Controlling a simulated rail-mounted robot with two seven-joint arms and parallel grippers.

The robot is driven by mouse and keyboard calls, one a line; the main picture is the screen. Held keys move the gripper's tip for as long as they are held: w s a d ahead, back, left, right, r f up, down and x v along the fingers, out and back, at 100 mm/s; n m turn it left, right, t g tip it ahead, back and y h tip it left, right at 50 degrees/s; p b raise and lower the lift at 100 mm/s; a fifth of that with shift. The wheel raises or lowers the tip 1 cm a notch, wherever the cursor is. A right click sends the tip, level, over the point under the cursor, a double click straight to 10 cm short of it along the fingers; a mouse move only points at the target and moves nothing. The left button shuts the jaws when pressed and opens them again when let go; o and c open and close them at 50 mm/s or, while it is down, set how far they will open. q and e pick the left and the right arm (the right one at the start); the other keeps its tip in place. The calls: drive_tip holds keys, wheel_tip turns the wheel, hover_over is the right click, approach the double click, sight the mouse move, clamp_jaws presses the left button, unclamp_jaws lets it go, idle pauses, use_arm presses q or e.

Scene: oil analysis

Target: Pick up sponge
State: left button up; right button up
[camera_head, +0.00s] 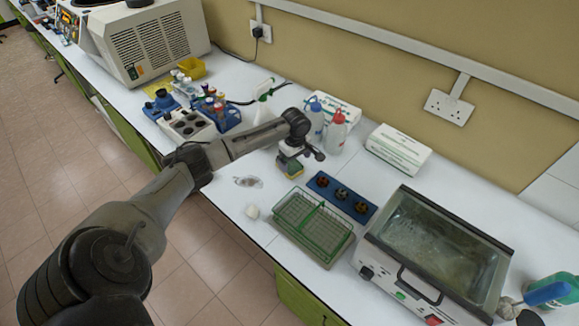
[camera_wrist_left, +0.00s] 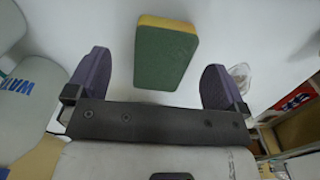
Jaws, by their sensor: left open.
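The sponge (camera_wrist_left: 165,57), green on its broad face with a yellow layer along one edge, lies on the white bench. In the left wrist view it shows between my open fingers and ahead of them, with clear space on both sides. In the head view only part of the sponge (camera_head: 292,171) shows below my left gripper (camera_head: 292,158). My left gripper also shows in the left wrist view (camera_wrist_left: 158,85), open and empty. Whether its fingertips are level with the sponge I cannot tell. My right gripper is not in view.
A green wire rack (camera_head: 313,223) and a blue holder (camera_head: 342,197) with dark round pieces stand just right of the sponge. Blue-capped and red-capped bottles (camera_head: 335,134) stand behind the gripper. A glass-topped bath (camera_head: 435,250) fills the right.

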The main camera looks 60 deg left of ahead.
sight(294, 167)
use_arm(q)
drive_tip(key=shift+s+d+f+b, duration=0.1)
drive_tip(key=shift+s+f+b, duration=0.05)
drive_tip(key=shift+f, duration=0.9)
drive_tip(key=shift+s+d+f+b, duration=0.1)
drive_tip(key=shift+f+b, duration=0.05)
drive_tip(key=shift+f, duration=0.85)
drive_tip(key=shift+c, duration=0.3)
drive_tip(key=c, duration=0.9)
drive_tip(key=shift+c, duration=0.2)
